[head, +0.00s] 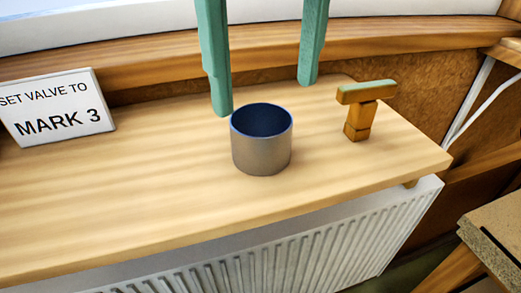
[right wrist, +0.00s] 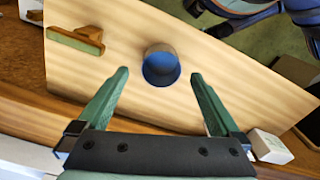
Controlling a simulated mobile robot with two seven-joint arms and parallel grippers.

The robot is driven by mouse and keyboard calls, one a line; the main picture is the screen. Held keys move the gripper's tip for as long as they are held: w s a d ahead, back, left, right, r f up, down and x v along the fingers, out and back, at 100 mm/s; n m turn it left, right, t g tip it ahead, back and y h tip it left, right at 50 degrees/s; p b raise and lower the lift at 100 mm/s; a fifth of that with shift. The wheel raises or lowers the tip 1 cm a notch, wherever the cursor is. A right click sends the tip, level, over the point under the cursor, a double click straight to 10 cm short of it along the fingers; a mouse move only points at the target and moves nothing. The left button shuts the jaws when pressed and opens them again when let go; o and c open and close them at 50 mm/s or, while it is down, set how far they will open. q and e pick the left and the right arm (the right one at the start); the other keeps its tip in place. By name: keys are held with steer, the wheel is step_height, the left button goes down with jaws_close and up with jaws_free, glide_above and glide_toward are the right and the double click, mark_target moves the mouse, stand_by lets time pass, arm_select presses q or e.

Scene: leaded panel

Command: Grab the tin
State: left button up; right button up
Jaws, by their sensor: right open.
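The tin (head: 262,154) is a grey open-topped cylinder with a dark blue inside. It stands upright on the wooden shelf (head: 130,190), and its inside looks empty. In the right wrist view the tin (right wrist: 161,66) shows between and just beyond the fingertips. My right gripper (head: 266,98) has two green fingers coming down from the top of the head view. It is open and empty, with its fingers wide apart behind and above the tin, and it also shows in the right wrist view (right wrist: 160,74). I see no contact with the tin. My left gripper is not in view.
A T-shaped wooden piece with a greenish top (head: 361,108) stands right of the tin. A white sign (head: 58,107) reading "SET VALVE TO MARK 3" stands at the left. A white ribbed radiator (head: 310,255) is below the shelf's front edge.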

mark_target(261, 130)
steer(key=f+b, duration=0.1)
steer(key=f, duration=0.1)
steer(key=f+b, duration=0.1)
steer(key=f, duration=0.1)
steer(key=f+b, duration=0.1)
steer(key=f, duration=0.2)
steer(key=shift+w+a, duration=0.25)
steer(key=shift+a, duration=0.1)
steer(key=shift+r, duration=0.1)
steer(key=c, duration=1.3)
